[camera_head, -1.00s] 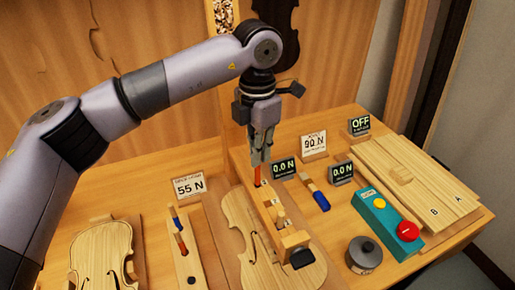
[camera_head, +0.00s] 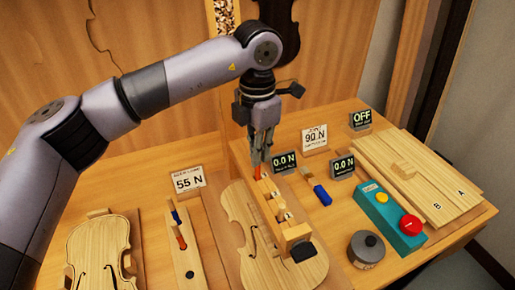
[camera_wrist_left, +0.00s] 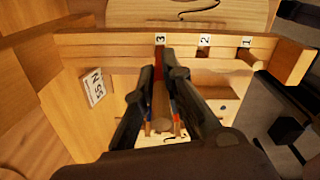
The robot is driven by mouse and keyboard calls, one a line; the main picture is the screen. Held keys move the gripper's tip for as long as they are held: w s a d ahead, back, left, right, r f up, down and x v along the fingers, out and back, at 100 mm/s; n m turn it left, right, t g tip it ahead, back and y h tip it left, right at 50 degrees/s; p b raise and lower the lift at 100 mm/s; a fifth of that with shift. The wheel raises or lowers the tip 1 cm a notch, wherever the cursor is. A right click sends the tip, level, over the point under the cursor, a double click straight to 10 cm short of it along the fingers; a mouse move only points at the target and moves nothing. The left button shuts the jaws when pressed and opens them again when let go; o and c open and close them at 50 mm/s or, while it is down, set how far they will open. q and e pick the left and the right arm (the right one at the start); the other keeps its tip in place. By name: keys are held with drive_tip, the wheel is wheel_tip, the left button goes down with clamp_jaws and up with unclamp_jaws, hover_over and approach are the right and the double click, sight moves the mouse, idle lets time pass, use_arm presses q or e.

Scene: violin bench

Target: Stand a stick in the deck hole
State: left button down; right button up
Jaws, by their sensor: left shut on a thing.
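My left gripper (camera_head: 259,158) is shut on a red-ended stick (camera_head: 257,171), which points down at the far end of a wooden block (camera_head: 296,235). The block lies across a pale violin body (camera_head: 233,205). In the left wrist view the fingers (camera_wrist_left: 168,85) are around the stick (camera_wrist_left: 160,62), whose red part is at the slot marked 3 of the block (camera_wrist_left: 110,48). I cannot tell how deep it sits there. Slots 2 and 1 are beside it. The deck hole is not clearly visible. My right gripper is not in view.
A rack (camera_head: 183,262) with blue- and red-ended sticks stands left, between a second violin body (camera_head: 98,255) and the block. A blue-handled tool (camera_head: 321,194), a teal button box (camera_head: 388,218) and a grey round weight (camera_head: 366,247) stand right. Number signs stand behind.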

sight(257, 170)
use_arm(q)
drive_tip(key=shift+f+b, duration=2.2)
drive_tip(key=shift+f, duration=0.7)
drive_tip(key=c, duration=1.6)
unclamp_jaws()
drive_tip(key=shift+s, duration=0.1)
wheel_tip(257, 170, up, 12)
drive_tip(key=shift+r, duration=0.1)
